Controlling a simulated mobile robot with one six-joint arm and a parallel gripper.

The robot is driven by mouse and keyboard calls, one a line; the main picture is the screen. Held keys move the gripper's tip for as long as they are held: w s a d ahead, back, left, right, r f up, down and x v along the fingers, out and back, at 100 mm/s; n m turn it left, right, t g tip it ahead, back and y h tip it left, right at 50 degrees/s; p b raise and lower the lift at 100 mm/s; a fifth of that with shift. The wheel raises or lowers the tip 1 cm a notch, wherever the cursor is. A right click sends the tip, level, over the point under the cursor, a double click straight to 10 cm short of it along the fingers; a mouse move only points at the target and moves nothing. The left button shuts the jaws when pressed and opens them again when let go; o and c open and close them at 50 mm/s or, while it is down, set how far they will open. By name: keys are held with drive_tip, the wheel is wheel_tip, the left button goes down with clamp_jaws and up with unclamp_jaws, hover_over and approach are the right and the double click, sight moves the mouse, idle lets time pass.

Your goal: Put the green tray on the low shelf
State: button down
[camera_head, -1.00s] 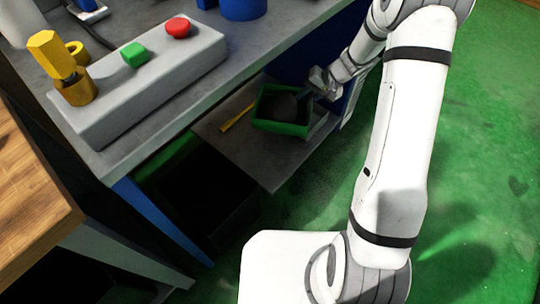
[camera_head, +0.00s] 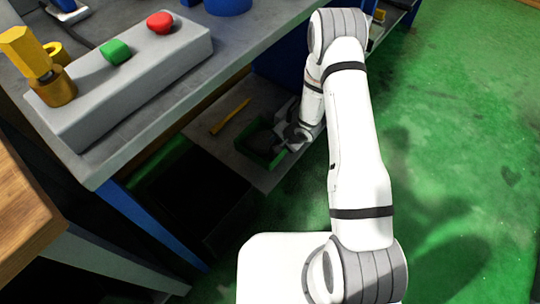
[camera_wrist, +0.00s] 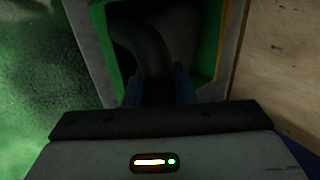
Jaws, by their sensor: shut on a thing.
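The green tray (camera_head: 258,158) is over the grey low shelf (camera_head: 272,180) under the workbench, near the shelf's front edge. Its inside looks dark grey. My gripper (camera_head: 287,141) is at the tray's right side and shut on it. In the wrist view the tray's green wall (camera_wrist: 104,42) shows on both sides of a dark interior, with my gripper (camera_wrist: 160,88) at its near side. The exact grip is dark and partly hidden. I cannot tell whether the tray touches the shelf or hangs just above it.
A yellow stick-like thing (camera_head: 230,117) lies on the shelf, left of the tray. The bench top above carries a grey control box (camera_head: 140,75) with green and red buttons. A dark bin with green edges (camera_head: 165,170) is below left. A wooden table (camera_head: 25,205) stands at left.

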wheel_tip(320, 180, down, 8)
drive_tip(key=b, duration=0.3)
drive_tip(key=shift+f, duration=0.1)
drive_tip(key=c, duration=1.2)
unclamp_jaws()
